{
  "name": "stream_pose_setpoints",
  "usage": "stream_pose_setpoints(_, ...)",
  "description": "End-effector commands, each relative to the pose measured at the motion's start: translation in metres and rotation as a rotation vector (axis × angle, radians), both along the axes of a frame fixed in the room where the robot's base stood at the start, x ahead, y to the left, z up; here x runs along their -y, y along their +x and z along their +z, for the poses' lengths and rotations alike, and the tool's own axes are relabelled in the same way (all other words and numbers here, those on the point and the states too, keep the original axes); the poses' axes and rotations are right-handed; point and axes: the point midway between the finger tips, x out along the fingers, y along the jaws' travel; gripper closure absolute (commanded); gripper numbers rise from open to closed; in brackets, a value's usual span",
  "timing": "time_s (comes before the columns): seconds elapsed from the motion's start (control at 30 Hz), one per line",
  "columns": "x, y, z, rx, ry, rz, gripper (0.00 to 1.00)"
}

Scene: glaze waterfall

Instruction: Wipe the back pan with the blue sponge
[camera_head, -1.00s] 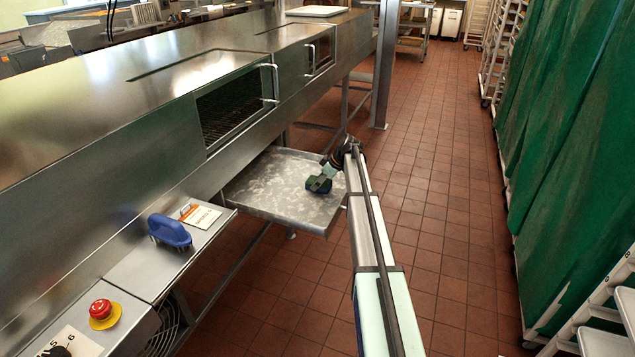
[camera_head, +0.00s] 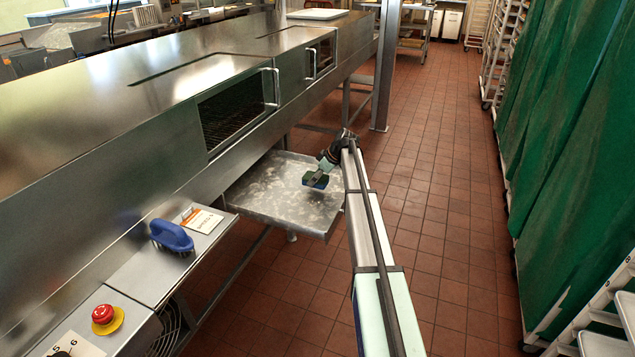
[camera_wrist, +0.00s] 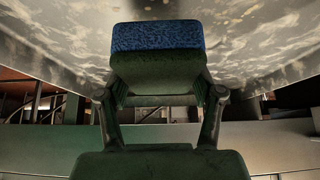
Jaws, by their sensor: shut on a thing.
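The back pan (camera_head: 262,200) is a shallow metal tray that sticks out below the long steel machine, with pale patchy smears on its surface. My gripper (camera_head: 319,174) is over its right half, shut on the blue sponge (camera_head: 315,183). The fingers hide part of the sponge.
A blue-handled brush (camera_head: 171,237) and a small card (camera_head: 203,218) lie on the steel ledge at left, near a red stop button (camera_head: 103,314). The steel machine (camera_head: 130,120) rises behind the pan. Green curtains (camera_head: 570,150) hang at right. The tiled floor between is clear.

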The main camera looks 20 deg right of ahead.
Motion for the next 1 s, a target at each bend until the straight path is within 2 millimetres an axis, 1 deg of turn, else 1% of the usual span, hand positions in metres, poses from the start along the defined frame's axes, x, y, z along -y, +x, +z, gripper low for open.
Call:
stream_pose_setpoints(0.03, -0.001, 0.000, 0.007, 0.000, 0.000, 0.001, 0.62)
stream_pose_setpoints(0.1, -0.001, 0.001, 0.013, 0.001, -0.001, 0.002, 0.62)
stream_pose_setpoints(0.43, -0.005, 0.001, 0.041, 0.000, 0.000, 0.006, 0.62)
stream_pose_setpoints(0.57, -0.006, 0.001, 0.045, 0.000, 0.000, 0.006, 0.62)
stream_pose_setpoints(1.0, -0.006, 0.001, 0.045, 0.000, 0.000, 0.006, 0.62)
